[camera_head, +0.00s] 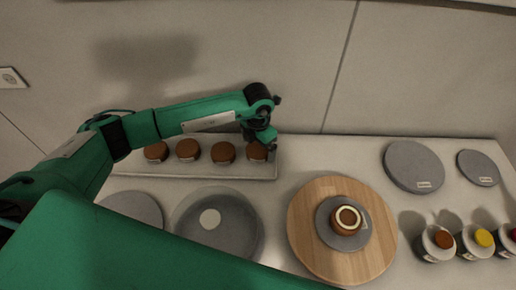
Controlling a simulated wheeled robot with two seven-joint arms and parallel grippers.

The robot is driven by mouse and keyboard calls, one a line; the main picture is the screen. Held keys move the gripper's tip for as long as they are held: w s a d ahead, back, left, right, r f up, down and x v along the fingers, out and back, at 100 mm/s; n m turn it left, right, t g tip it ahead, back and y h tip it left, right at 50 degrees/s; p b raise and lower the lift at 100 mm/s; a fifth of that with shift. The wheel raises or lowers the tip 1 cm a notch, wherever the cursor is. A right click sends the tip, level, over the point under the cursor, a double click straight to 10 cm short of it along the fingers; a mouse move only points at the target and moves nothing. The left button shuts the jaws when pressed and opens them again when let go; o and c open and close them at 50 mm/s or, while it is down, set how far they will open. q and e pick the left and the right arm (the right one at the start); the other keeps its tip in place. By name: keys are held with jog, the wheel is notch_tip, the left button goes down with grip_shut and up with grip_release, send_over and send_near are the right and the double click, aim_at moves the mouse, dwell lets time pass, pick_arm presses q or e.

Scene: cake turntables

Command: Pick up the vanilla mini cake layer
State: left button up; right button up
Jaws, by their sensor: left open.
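Several round brown mini cake layers stand in a row in a pale tray (200,170) at the back left: one at the left end (156,152), two in the middle (188,150) (223,153), and one at the right end (255,153). All look similarly brown, and I cannot tell by colour which is vanilla. My left gripper (268,149) is open, pointing down at the right-end layer and partly covering it. I cannot tell whether they touch. A small brown cake with a cream ring (347,219) sits on a grey disc on the round wooden board (305,232). My right gripper is not in view.
A grey round turntable (240,225) with a white disc (210,218) stands front left, beside another grey disc (132,207). Two grey discs (413,165) (478,167) lie back right. Small containers with coloured tops (437,243) stand front right. A wall is behind the table.

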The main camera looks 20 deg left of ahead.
pick_arm(q)
jog(key=shift+f, duration=0.25)
jog(key=c, duration=1.1)
jog(key=shift+o, duration=0.2)
jog(key=shift+r, duration=0.1)
